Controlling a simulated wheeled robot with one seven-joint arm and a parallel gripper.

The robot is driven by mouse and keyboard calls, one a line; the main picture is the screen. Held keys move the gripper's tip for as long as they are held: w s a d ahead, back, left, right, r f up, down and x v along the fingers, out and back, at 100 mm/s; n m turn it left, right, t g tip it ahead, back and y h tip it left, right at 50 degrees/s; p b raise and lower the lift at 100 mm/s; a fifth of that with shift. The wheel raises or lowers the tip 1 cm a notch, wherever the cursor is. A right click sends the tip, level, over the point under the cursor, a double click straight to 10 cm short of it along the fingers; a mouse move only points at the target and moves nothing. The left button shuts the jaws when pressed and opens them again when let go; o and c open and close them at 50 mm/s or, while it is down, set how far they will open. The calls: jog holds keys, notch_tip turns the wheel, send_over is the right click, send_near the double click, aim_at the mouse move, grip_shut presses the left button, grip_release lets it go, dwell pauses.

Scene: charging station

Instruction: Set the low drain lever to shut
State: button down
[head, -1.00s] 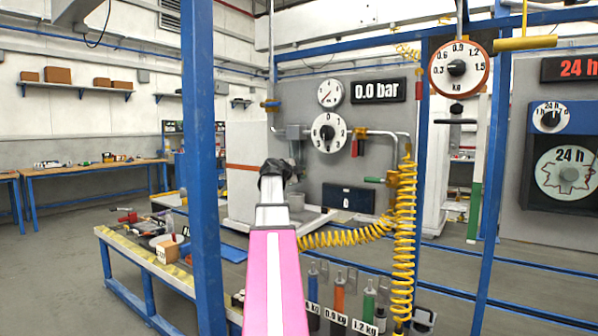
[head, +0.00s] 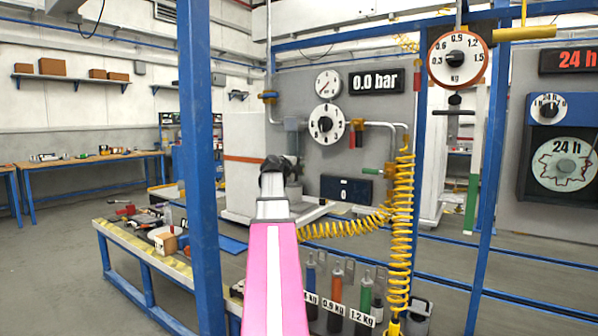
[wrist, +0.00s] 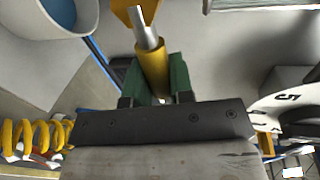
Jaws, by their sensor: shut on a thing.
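In the wrist view my gripper (wrist: 156,80) has its two green fingers closed around a yellow lever handle (wrist: 151,62). A grey rod (wrist: 144,27) runs on from the handle toward a yellow part at the top edge. In the head view my pink arm reaches forward, with its dark wrist end (head: 277,165) in front of the grey panel's lower left. My fingers and the held lever are hidden there behind my own arm. I cannot read the lever's open or shut marking in either view.
A white numbered dial (head: 326,124), a green-handled lever (head: 371,171) and a yellow coiled hose (head: 402,235) lie right of my arm. A blue post (head: 198,170) stands left of it. A low bench (head: 140,262) with loose items is at the lower left.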

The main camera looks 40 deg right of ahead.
jog(key=c, duration=1)
grip_release()
jog(key=shift+a, duration=0.1)
jog(key=v, duration=1)
jog(key=shift+a, duration=0.35)
jog(key=shift+s, duration=0.1)
